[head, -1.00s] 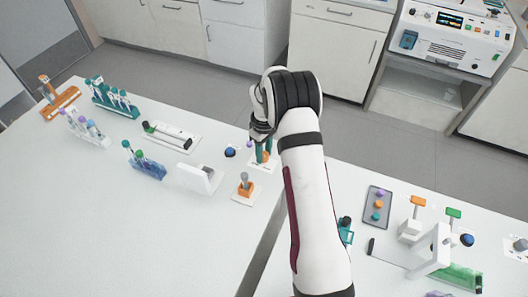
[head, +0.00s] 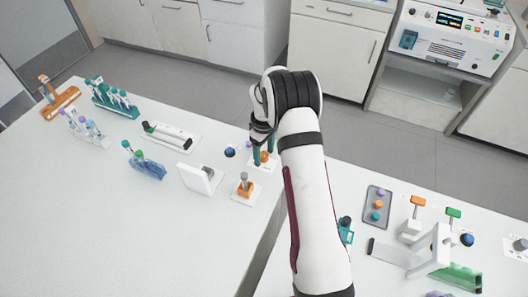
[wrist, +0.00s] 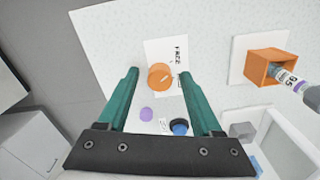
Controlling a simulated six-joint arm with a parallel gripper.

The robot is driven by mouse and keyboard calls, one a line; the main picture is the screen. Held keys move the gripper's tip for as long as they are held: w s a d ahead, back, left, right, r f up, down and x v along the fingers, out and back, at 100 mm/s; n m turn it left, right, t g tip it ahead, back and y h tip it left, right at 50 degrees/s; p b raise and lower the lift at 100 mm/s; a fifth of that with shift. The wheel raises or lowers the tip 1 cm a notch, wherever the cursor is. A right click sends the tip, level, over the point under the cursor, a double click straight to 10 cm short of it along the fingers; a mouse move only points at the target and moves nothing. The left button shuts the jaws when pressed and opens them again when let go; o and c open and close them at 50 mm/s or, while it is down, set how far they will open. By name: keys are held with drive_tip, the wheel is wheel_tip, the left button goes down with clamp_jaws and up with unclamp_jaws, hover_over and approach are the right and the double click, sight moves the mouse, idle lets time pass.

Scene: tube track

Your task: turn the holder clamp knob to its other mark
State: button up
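The clamp knob (wrist: 160,77) is a round orange knob with a pale line on top. It sits on a white plate (wrist: 155,50) with the word FREE printed beside it. My gripper (wrist: 158,74) has two teal fingers, open, one on each side of the knob in the wrist view, with visible gaps. In the head view the orange knob (head: 264,156) shows between the fingers (head: 263,150) below my wrist. An orange square holder (wrist: 262,66) with a labelled tube (wrist: 286,79) in it stands to the right in the wrist view; it also shows in the head view (head: 245,188).
A blue knob (wrist: 180,127) and a purple spot (wrist: 146,114) lie close to my fingers. A white open box (wrist: 290,135) stands nearby. Tube racks (head: 115,97) stand to the left. The table edge (wrist: 87,60) is close by, with floor beyond it.

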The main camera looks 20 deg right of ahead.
sight(264, 154)
wheel_tip(264, 154, up, 16)
idle(0.4)
drive_tip(key=shift+f, duration=0.1)
drive_tip(key=s+a+r+m, duration=0.3)
drive_tip(key=s+a+r, duration=0.35)
drive_tip(key=s, duration=0.25)
drive_tip(key=s+a+m+y, duration=0.1)
drive_tip(key=s+a+m, duration=0.2)
drive_tip(key=s, duration=0.9)
drive_tip(key=s+a+f+m, duration=0.1)
drive_tip(key=s+a+m, duration=0.3)
drive_tip(key=s, duration=0.9)
drive_tip(key=shift+s+a+f+m+y, duration=0.15)
drive_tip(key=shift+s+a+m+y, duration=0.2)
drive_tip(key=shift+m, duration=0.55)
drive_tip(key=shift+w+d, duration=0.15)
drive_tip(key=shift+w, duration=0.05)
